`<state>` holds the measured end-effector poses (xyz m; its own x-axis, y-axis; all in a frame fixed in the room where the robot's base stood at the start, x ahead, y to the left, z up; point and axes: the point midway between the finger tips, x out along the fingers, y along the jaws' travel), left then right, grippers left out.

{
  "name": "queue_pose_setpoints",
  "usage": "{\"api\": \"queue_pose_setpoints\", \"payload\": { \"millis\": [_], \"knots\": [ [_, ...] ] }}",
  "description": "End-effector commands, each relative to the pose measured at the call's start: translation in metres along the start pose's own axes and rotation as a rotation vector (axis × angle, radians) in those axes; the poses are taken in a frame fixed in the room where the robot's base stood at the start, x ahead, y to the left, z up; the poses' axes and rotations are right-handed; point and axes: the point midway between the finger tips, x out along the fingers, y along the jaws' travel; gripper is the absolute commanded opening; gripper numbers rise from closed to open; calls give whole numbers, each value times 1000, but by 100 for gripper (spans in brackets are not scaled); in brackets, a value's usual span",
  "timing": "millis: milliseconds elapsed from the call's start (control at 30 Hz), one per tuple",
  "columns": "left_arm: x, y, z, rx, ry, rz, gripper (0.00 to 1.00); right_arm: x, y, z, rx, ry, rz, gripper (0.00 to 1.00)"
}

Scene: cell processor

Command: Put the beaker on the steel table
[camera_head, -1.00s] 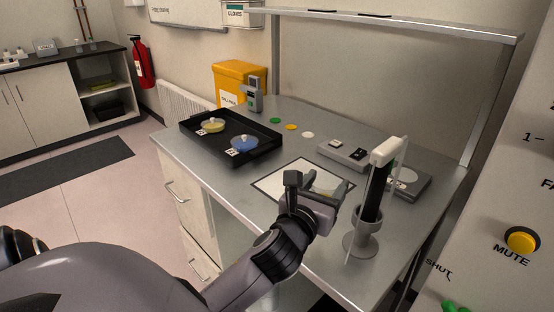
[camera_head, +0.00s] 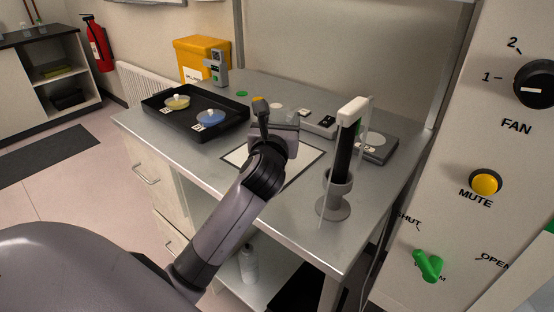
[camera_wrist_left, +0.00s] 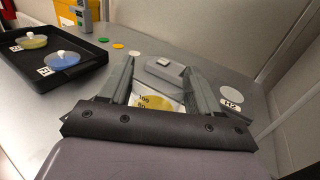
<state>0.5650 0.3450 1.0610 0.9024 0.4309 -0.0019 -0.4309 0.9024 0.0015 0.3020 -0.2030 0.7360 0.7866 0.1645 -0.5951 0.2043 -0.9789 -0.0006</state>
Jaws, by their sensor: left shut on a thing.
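My left gripper (camera_head: 265,122) is above the steel table (camera_head: 290,225), near the back edge of the white mat. It is shut on the beaker. In the left wrist view, the beaker (camera_wrist_left: 157,102) sits between the two fingers, with volume marks and a yellowish patch showing. Its lower part is hidden behind the gripper. My right gripper is out of view.
A black tray (camera_head: 150,108) with a yellow and a blue dish stands at the left. A tall stand (camera_head: 333,206) with a cup-like holder is at the front right. A grey scale (camera_head: 378,152) and a small box (camera_head: 318,122) stand behind. The front of the table is clear.

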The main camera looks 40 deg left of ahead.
Motion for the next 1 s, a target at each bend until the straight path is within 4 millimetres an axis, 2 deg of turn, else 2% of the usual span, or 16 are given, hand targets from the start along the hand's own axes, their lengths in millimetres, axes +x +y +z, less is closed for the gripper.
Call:
{"api": "queue_pose_setpoints", "payload": {
  "millis": [33,133,233,367,600,1000],
  "knots": [
    [0,0,-19,-1,6,0,8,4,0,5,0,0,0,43],
    [0,0,-40,-2,4,0,8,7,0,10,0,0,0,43],
    [0,-1,-54,-2,2,-1,8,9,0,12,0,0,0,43],
    [0,0,-61,-1,-1,0,8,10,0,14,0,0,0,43],
    [0,-1,-97,-2,1,-1,8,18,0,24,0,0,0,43],
    [0,0,-103,-1,-1,-1,8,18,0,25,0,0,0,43]
  ]
}}
